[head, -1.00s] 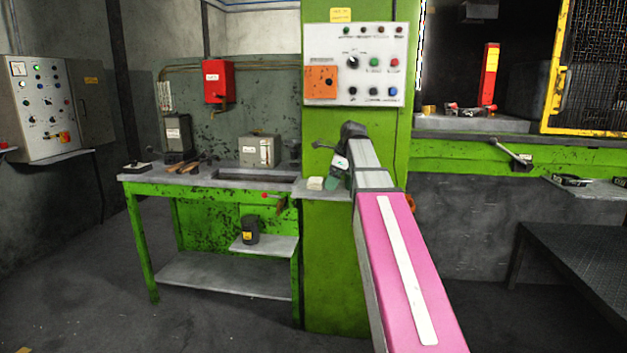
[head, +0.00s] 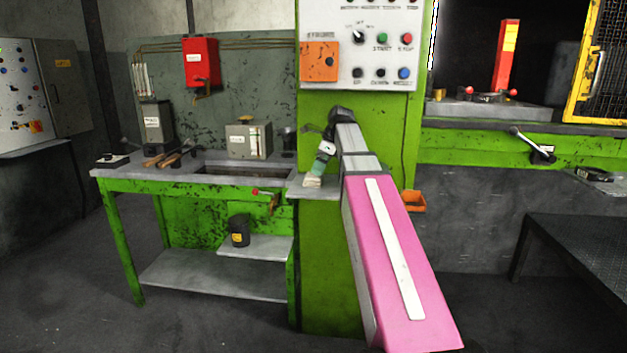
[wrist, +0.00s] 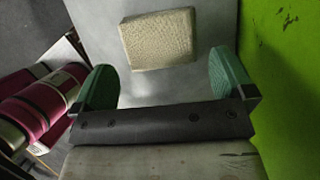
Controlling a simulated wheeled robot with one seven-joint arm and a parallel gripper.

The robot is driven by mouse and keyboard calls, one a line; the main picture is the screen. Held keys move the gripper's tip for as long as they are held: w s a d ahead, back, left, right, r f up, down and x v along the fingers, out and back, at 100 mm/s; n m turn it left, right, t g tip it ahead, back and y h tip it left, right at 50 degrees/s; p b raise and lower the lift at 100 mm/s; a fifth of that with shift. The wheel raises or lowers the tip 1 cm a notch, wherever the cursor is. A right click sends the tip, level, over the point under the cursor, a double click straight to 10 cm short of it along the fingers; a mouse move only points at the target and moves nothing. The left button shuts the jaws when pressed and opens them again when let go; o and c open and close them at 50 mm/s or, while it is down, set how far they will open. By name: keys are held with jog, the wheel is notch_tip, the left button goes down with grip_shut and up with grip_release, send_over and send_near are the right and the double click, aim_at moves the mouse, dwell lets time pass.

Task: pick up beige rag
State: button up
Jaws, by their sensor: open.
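The beige rag (wrist: 158,39) is a small folded block with a woven texture. It lies on a light grey shelf (wrist: 200,88) in the wrist view, and shows as a small pale patch (head: 312,182) in the head view. My gripper (wrist: 166,80) is open and empty, with its two green finger pads apart. The rag appears just beyond the fingertips, roughly centred between them, and is not gripped. In the head view my gripper (head: 322,162) is at the shelf beside the green column, just above the rag, partly hidden by my wrist.
A green press column (head: 335,270) stands right by the shelf. A green workbench (head: 195,185) with tools and a grey box (head: 248,140) is to the left. An orange bin (head: 412,201) hangs right of the column.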

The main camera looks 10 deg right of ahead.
jog(key=x, duration=0.4)
jog(key=shift+w+f, duration=0.1)
jog(key=shift+f, duration=0.3)
jog(key=c, duration=0.6)
jog(key=shift+r, duration=0.1)
jog(key=shift+r, duration=0.45)
jog(key=r, duration=0.3)
jog(key=shift+a+r, duration=0.25)
jog(key=shift+r, duration=0.05)
jog(key=s+a+r, duration=0.1)
jog(key=a+r, duration=0.1)
jog(key=a, duration=0.1)
jog(key=s+a+r, duration=0.2)
jog(key=a, duration=0.2)
jog(key=s+a+r, duration=0.1)
jog(key=a+r, duration=0.1)
jog(key=a, duration=0.1)
jog(key=shift+s+a+r, duration=0.15)
jog(key=shift+s+r, duration=0.05)
jog(key=shift+s, duration=0.15)
